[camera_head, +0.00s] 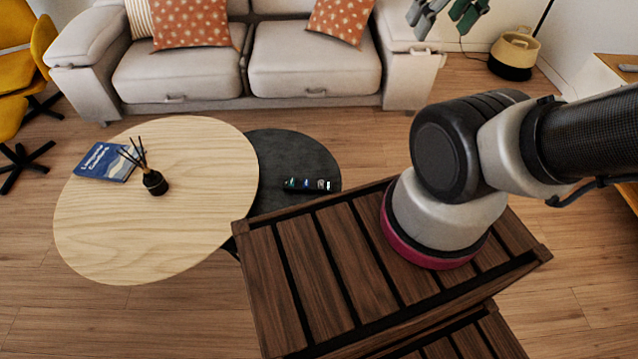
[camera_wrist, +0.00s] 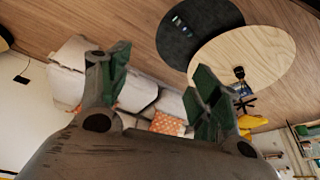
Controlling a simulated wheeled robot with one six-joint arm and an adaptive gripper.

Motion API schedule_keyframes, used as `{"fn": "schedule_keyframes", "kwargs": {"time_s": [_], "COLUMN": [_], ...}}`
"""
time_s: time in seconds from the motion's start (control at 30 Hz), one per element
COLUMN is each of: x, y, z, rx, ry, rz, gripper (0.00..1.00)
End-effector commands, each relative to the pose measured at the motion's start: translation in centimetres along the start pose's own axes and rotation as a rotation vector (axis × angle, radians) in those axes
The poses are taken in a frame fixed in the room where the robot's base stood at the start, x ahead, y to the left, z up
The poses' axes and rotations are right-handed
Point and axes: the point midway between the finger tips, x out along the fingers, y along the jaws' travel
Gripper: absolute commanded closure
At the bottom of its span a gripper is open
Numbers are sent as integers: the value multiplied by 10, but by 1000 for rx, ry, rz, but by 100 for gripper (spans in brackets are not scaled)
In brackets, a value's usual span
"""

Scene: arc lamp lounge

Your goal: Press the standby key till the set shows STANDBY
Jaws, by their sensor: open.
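A small dark handset with coloured, lit-looking keys (camera_head: 307,185) lies on the low black round table (camera_head: 290,150). It also shows small in the wrist view (camera_wrist: 182,26). Its key markings are too small to read, so I cannot tell which is the standby key. No screen reading STANDBY shows. My gripper (camera_head: 447,14) is partly cut off at the top of the head view, high up and well apart from the handset. In the wrist view its two green-padded fingers (camera_wrist: 155,88) stand wide apart with nothing between them.
A light wooden oval table (camera_head: 215,215) overlaps the black table and bears a blue book (camera_head: 104,161) and a reed diffuser (camera_head: 154,181). A grey sofa (camera_head: 310,70) stands behind. A slatted dark wooden surface (camera_head: 320,265) lies in front. A basket (camera_head: 514,54) stands back right.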

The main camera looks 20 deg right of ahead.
Motion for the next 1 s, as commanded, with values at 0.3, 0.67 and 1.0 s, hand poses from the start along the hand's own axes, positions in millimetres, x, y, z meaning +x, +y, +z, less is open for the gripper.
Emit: {"fn": "schedule_keyframes", "kwargs": {"time_s": [0.3, 0.67, 1.0], "x": [0, 0, 0], "y": [0, 0, 0], "z": [0, 0, 0], "rx": [0, 0, 0], "ry": [0, 0, 0], "rz": [0, 0, 0], "gripper": [36, 89, 100]}}
